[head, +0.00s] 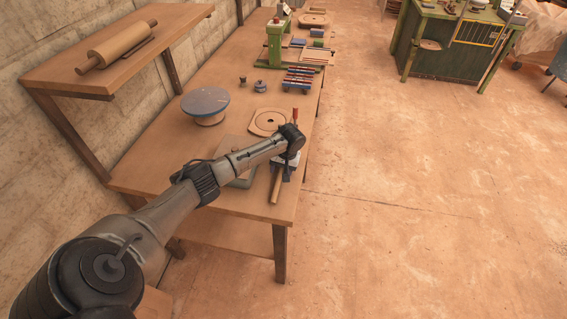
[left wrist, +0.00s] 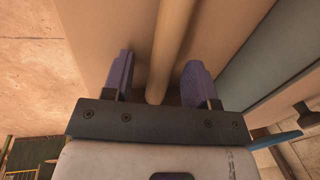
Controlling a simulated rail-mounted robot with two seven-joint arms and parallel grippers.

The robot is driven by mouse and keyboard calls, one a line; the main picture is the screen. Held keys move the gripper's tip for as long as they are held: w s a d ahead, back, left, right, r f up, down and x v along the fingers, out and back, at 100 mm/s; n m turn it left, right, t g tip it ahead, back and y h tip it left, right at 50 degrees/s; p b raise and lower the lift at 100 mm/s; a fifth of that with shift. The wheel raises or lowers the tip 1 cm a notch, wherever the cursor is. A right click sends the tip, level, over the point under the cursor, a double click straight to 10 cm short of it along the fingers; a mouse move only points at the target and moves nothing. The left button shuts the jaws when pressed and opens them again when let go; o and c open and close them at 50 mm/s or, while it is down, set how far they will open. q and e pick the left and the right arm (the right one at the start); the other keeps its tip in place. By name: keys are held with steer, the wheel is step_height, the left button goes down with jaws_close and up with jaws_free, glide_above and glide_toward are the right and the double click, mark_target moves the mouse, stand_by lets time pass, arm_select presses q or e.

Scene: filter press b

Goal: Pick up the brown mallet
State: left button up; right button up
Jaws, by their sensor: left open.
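The brown mallet shows as a light wooden handle (head: 275,187) near the front right corner of the long wooden bench (head: 240,208). My arm and gripper hide the rest of it in the head view, and I cannot make out its head. My left gripper (head: 281,168) is right over the mallet, pointing down. In the left wrist view the handle (left wrist: 173,45) runs between the two purple fingers of my open left gripper (left wrist: 160,85), with a gap on both sides. My right gripper is not in view.
A grey-green flat piece (head: 243,180) lies just left of the gripper. Behind are a board with a round hole (head: 268,122), a red-handled tool (head: 295,115) and a round grey-topped turntable (head: 205,102). A shelf (head: 120,60) overhangs at left. The floor at right is open.

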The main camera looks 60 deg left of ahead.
arm_select(q)
steer(key=shift+c, duration=0.3)
steer(key=shift+r, duration=0.1)
jaws_close()
